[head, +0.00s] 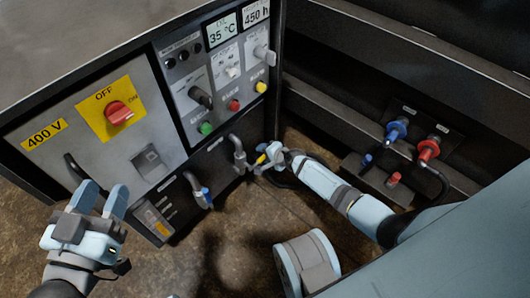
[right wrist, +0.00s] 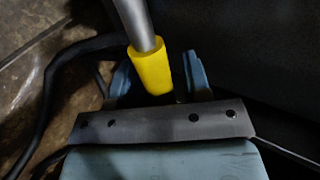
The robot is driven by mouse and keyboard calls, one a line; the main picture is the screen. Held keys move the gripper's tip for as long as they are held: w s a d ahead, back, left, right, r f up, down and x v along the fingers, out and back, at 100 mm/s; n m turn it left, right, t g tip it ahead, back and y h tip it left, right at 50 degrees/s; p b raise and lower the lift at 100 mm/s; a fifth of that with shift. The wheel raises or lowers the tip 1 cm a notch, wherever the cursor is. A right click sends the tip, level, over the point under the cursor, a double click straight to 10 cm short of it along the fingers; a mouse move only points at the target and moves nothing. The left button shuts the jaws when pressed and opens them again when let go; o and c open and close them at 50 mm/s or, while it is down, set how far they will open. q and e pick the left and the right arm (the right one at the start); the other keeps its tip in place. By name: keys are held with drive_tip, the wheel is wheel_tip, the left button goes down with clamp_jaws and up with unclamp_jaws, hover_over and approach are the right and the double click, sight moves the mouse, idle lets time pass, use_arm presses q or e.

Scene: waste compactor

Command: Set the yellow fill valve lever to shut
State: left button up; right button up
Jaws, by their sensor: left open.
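The yellow fill valve lever (head: 262,159) shows in the head view as a small yellow tip low at the right end of the panel, mostly hidden by my right gripper (head: 267,154). In the right wrist view the lever is a grey rod with a yellow sleeve (right wrist: 151,72). The sleeve's end lies between the two blue fingers of my right gripper (right wrist: 160,75), with a dark gap beside the right finger. The fingers look open around it; contact with the left finger is unclear. My left gripper (head: 102,193) is open and empty before the panel's left part.
A blue-handled valve (head: 206,197) and a grey pipe (head: 238,155) stand left of my right gripper. The cabinet carries a red OFF switch (head: 120,112). Blue (head: 396,130) and red (head: 429,150) connectors sit at right. A dark hose (right wrist: 55,85) runs beside the right gripper.

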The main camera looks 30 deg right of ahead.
drive_tip(key=shift+r, duration=0.1)
drive_tip(key=p+v, duration=0.2)
drive_tip(key=v, duration=0.1)
drive_tip(key=shift+w, duration=0.1)
use_arm(q)
drive_tip(key=shift+s+d+r+n+t+p, duration=0.15)
drive_tip(key=shift+s+r+n+p, duration=0.3)
drive_tip(key=shift+r+p, duration=0.35)
drive_tip(key=shift+s+d+r+n+t+p, duration=0.1)
drive_tip(key=shift+s+d+r+n+p, duration=0.1)
drive_tip(key=shift+r+n+p, duration=0.55)
drive_tip(key=shift+s+d+r+n+t+p, duration=0.1)
drive_tip(key=shift+s+r+n+p, duration=0.35)
drive_tip(key=shift+p, duration=0.55)
use_arm(e)
drive_tip(key=v, duration=1.1)
use_arm(q)
drive_tip(key=shift+w, duration=0.1)
use_arm(e)
drive_tip(key=shift+a, duration=0.1)
